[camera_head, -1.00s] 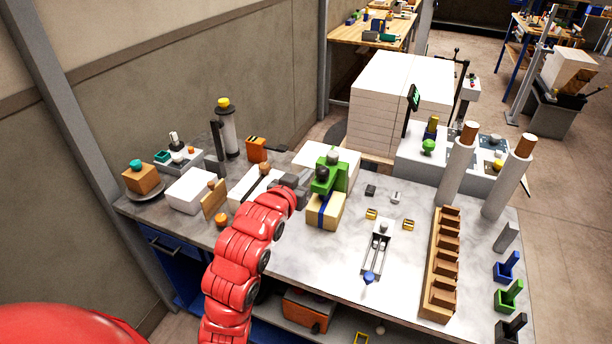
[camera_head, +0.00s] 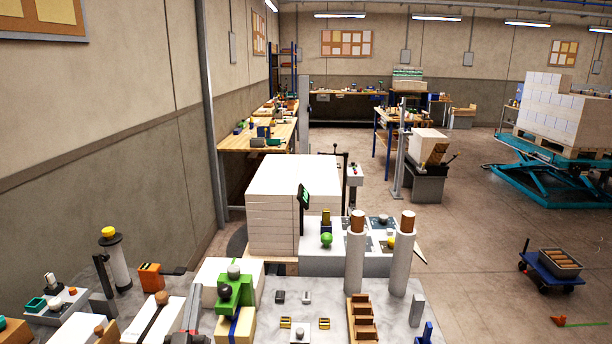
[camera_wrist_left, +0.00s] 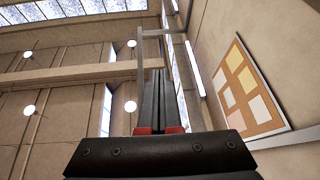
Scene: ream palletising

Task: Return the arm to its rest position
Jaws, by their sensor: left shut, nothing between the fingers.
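My left gripper (camera_head: 192,315) shows at the bottom edge of the head view, with only its front end in the picture. It points upward in front of the workbench, beside a white ream with a dark strap (camera_head: 157,322). In the left wrist view its two black fingers (camera_wrist_left: 158,100) lie together, shut and empty, pointing up toward the ceiling. The rest of my left arm is out of the head view. My right gripper is in neither view.
A green clamp-like tool (camera_head: 235,292) sits on a tan block with a blue band (camera_head: 236,328), close right of the gripper. A tall white paper stack (camera_head: 285,205) stands behind. The wrist view shows a pinboard (camera_wrist_left: 252,88) and open space overhead.

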